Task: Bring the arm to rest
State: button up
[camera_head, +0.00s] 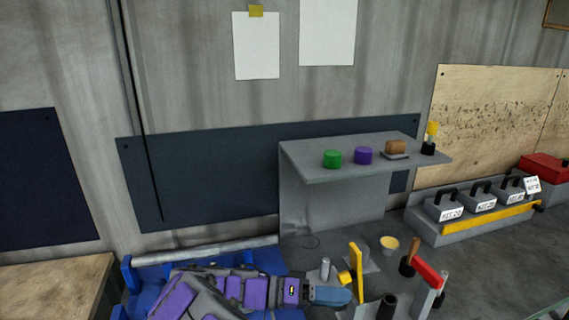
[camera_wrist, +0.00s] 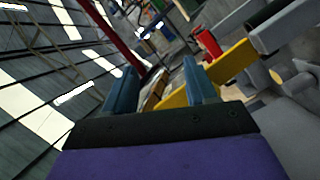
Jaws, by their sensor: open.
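My arm, purple and grey, reaches in from the bottom of the head view. My gripper (camera_head: 332,296) is low at the bottom centre, beside a yellow upright piece (camera_head: 356,268). In the wrist view my gripper (camera_wrist: 160,88) shows two blue fingers spread apart with nothing held between them. A yellow bar (camera_wrist: 215,72) shows beyond and beside the right finger. I cannot tell whether the finger touches it.
A grey shelf (camera_head: 312,168) holds a green cylinder (camera_head: 332,158), a purple cylinder (camera_head: 364,155) and a brown block (camera_head: 396,146). Labelled kit weights (camera_head: 444,208) stand at the right. A red-topped tool (camera_head: 427,273) and a cup (camera_head: 389,246) stand near my gripper.

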jog(key=s+d+r+n+g+y, duration=0.1)
jog(key=s+d+g+y, duration=0.3)
jog(key=s+d+y, duration=0.75)
jog(key=s+a+f+n+t+y, duration=0.1)
jog(key=s+a+f+n+y, duration=0.1)
jog(key=s, duration=0.6)
jog(key=s+a+f+n+t+y, duration=0.1)
jog(key=s+a+n+t+y, duration=0.1)
jog(key=s, duration=0.6)
jog(key=a+n+y, duration=0.1)
jog(key=a+y, duration=0.1)
jog(key=a, duration=0.1)
jog(key=shift+a+f+n, duration=0.35)
jog(key=shift+n, duration=0.05)
jog(key=shift+d, duration=0.1)
